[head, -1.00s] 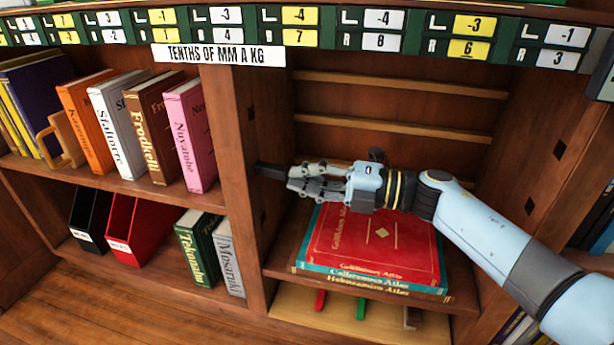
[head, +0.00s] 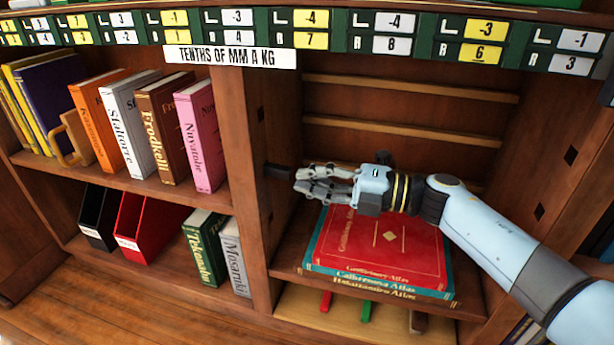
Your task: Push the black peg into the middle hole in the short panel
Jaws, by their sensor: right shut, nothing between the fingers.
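The black peg (head: 279,171) sticks out sideways from the upright wooden panel (head: 285,135) at the left of the right-hand bay, at the panel's middle hole. The hole itself is covered by the peg, and how deep the peg sits is hard to tell. My left gripper is out of view.
Below my right gripper, a stack of large books topped by a red atlas (head: 380,245) lies on a shelf. Upright books, including a pink one (head: 200,140), stand left of the panel. Green label strips (head: 400,35) run above.

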